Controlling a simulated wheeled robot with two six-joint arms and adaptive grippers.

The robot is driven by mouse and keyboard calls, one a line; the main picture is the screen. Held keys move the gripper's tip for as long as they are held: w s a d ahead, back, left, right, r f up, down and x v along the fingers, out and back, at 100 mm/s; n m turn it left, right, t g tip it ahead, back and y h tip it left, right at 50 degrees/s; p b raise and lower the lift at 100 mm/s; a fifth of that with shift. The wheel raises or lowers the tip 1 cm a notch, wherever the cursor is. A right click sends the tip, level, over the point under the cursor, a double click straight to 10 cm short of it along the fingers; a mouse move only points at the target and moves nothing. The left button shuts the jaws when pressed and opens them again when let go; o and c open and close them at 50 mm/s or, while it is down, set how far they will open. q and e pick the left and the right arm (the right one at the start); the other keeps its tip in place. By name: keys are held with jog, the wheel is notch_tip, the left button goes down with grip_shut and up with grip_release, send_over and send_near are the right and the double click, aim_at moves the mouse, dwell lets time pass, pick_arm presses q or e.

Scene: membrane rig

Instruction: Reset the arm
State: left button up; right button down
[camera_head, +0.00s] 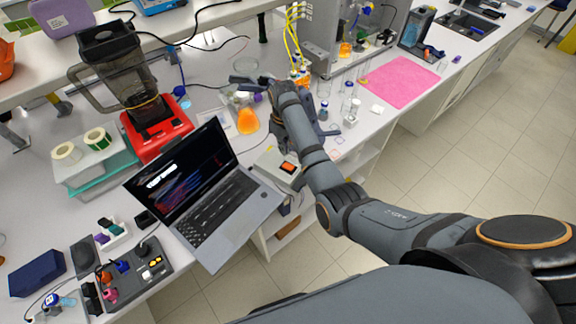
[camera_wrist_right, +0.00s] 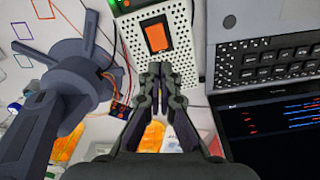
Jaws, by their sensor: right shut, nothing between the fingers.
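My right arm comes in from the lower right in the head view and reaches over the bench. Its gripper (camera_head: 250,82) is beyond the grey-and-white box, close to a flask of orange liquid (camera_head: 247,120). In the right wrist view the dark fingers (camera_wrist_right: 160,72) are together with nothing between them. They point toward the white perforated box (camera_wrist_right: 160,62) with an orange switch. I cannot tell the exact gap to it. Orange liquid (camera_wrist_right: 150,137) shows beside and behind the fingers. My left gripper is not in view.
An open laptop (camera_head: 220,205) stands left of the arm, by the bench edge. A red-based blender (camera_head: 155,140) is behind it. Tubes and small bottles (camera_head: 350,105) stand right of the forearm. A pink mat (camera_head: 400,78) lies farther right. The floor (camera_head: 450,175) is clear.

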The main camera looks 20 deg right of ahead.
dwell(0.5)
jog(key=shift+m+t, duration=0.4)
jog(key=shift+m, duration=0.3)
jog(key=s+d+f, duration=0.1)
jog(key=s, duration=0.1)
jog(key=s+d+f, duration=0.1)
jog(key=s, duration=0.1)
jog(key=s+d+f, duration=0.1)
jog(key=s+f, duration=0.1)
jog(key=shift+d+f, duration=0.1)
jog(key=shift+d, duration=0.15)
jog(key=s+d+r+m+t+h, duration=0.1)
jog(key=s+d+r, duration=0.15)
jog(key=s, duration=0.75)
jog(key=s+d+r+m+t, duration=0.1)
jog(key=s+r+t, duration=0.15)
jog(key=s, duration=0.85)
notch_tip(320, 180, down, 31)
jog(key=s+d+g+b, duration=0.2)
jog(key=d+b, duration=0.1)
jog(key=b, duration=0.4)
jog(key=s+f+b, duration=0.3)
jog(key=s+f, duration=0.6)
jog(key=f, duration=0.3)
jog(key=s+d+f+g+b, duration=0.1)
jog(key=s+f+b, duration=0.2)
jog(key=s+f, duration=0.7)
notch_tip(320, 180, down, 2)
jog(key=shift+f, duration=0.15)
